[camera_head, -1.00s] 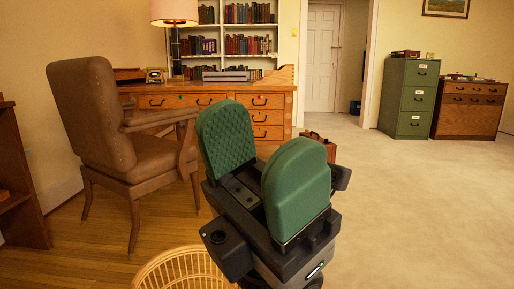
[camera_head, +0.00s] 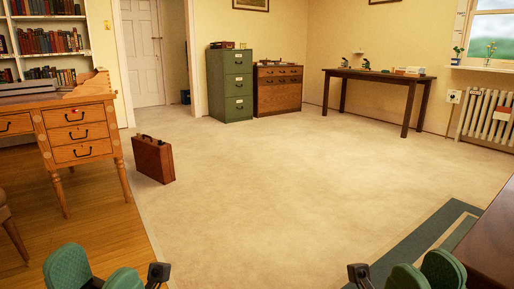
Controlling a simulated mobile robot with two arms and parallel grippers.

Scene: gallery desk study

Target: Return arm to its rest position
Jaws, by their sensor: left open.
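My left gripper (camera_head: 97,273) is low at the bottom left corner. Its two green pads stand apart with nothing seen between them. My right gripper (camera_head: 426,274) is low at the bottom right, and its green pads overlap in the view, so its opening is unclear. Most of both arms is cut off by the bottom edge. Neither gripper appears to touch any furniture.
A wooden desk (camera_head: 83,131) stands at the left with a brown briefcase (camera_head: 153,159) on the floor beside it. A dark tabletop (camera_head: 492,240) lies close at the lower right. The pale carpet (camera_head: 285,190) between is clear. A green cabinet (camera_head: 230,85) stands at the back.

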